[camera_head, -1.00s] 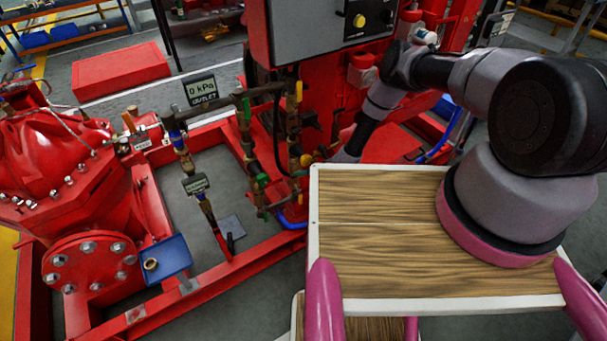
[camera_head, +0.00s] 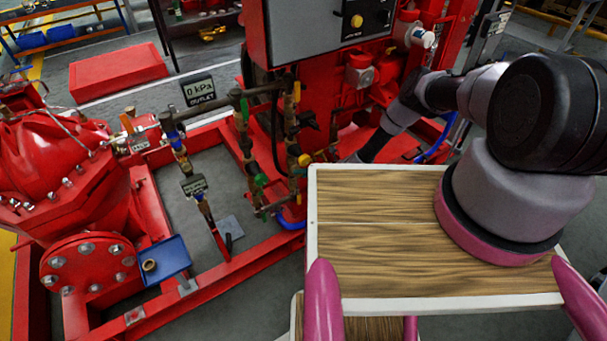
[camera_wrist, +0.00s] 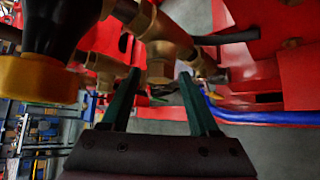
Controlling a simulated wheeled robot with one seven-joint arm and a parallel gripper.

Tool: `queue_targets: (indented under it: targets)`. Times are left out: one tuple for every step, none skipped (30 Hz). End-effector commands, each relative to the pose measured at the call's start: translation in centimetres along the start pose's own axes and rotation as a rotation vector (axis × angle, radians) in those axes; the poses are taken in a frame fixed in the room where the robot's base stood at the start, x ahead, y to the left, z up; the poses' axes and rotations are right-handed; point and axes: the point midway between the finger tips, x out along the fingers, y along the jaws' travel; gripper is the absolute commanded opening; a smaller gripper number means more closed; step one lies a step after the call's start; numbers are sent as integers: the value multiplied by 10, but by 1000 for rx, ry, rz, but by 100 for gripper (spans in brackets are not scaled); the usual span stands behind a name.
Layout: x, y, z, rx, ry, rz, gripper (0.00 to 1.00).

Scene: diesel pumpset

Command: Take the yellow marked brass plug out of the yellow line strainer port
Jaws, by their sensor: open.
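In the wrist view my gripper (camera_wrist: 160,77) is open, its two dark green fingers apart. A brass fitting (camera_wrist: 160,62) with a branch pointing down shows between and beyond the fingertips; I cannot tell whether they touch it. No yellow mark shows on this branch, so I cannot tell if it is the plug or the strainer port. A large yellow round part (camera_wrist: 40,78) is left of the fingers. In the head view the yellow-marked line (camera_head: 297,125) stands on the pipework, with a yellow round part (camera_head: 305,160) low on it. My gripper is hidden in that view.
A green-marked line (camera_head: 245,130) runs close beside the yellow one. A blue hose (camera_wrist: 260,117) is right of my fingers, near red frame parts (camera_wrist: 300,75). A blue tray (camera_head: 176,254) holding a brass ring (camera_head: 149,265) lies at the lower left. Pipes crowd above my fingertips.

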Motion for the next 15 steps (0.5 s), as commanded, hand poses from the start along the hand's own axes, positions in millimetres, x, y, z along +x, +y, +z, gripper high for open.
queue_targets:
  targets:
    - [0, -3, -1, 32, -4, 34, 62]
    - [0, -3, -1, 53, -2, 55, 62]
    - [0, -4, -2, 79, 0, 81, 62]
    - [0, -4, -1, 97, -2, 99, 62]
    - [0, -4, 0, 112, -3, 114, 62]
    - [0, -4, -1, 128, -2, 128, 62]
    - [0, -4, -1, 134, -1, 135, 62]
    - [0, -4, -1, 139, 1, 140, 62]
    - [0, -3, 0, 142, 1, 142, 62]
    - [0, -3, 0, 143, 1, 143, 62]
    - [0, -3, 0, 142, 1, 142, 62]
    - [0, -3, 0, 142, 1, 142, 62]
    - [0, -3, 0, 142, 0, 142, 62]
    - [0, -3, 0, 142, 0, 142, 62]
    - [0, -3, 0, 142, 0, 141, 62]
